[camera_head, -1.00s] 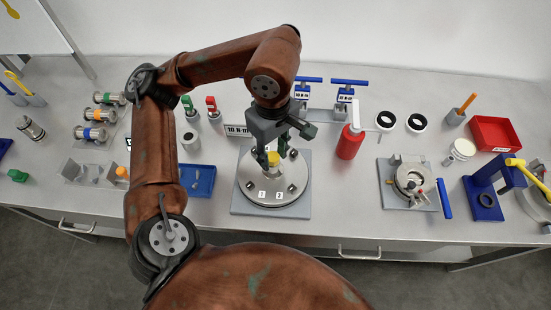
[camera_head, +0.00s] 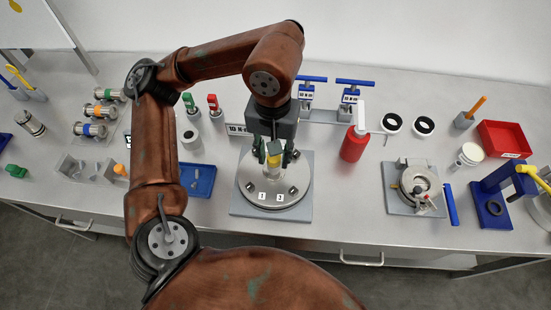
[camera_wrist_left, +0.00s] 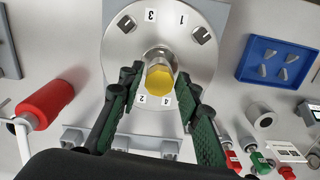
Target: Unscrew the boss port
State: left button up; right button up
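The boss port is a yellow hex plug on a steel neck (camera_head: 273,172) in the middle of a round steel plate (camera_head: 257,196) with numbered labels. In the left wrist view the yellow plug (camera_wrist_left: 160,80) shows end-on, near the centre. My left gripper (camera_head: 273,155) points down over the plate, above the plug. In the wrist view its green-padded fingers (camera_wrist_left: 160,76) stand one on each side of the plug, with visible gaps, so it is open. Whether a fingertip touches the neck is hard to tell. My right gripper is not in view.
A red bottle (camera_head: 353,146) stands right of the plate, and blue-handled tools (camera_head: 351,92) stand behind it. A blue tray (camera_head: 199,182) lies to the left. A clamp fixture (camera_head: 415,186) sits further right. Bare table lies between the plate and that fixture.

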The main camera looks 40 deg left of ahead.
pick_arm(q)
jog(key=m, duration=0.3)
jog(key=shift+m, duration=0.3)
jog(key=m, duration=0.3)
jog(key=shift+a+m+b, duration=0.1)
jog(key=shift+m+b, duration=0.25)
jog(key=shift+m, duration=0.05)
jog(key=shift+c, duration=0.4)
grip_shut()
jog(key=n+p, duration=0.1)
jog(key=n, duration=0.2)
jog(key=shift+r+n, duration=0.1)
jog(key=shift+n, duration=1)
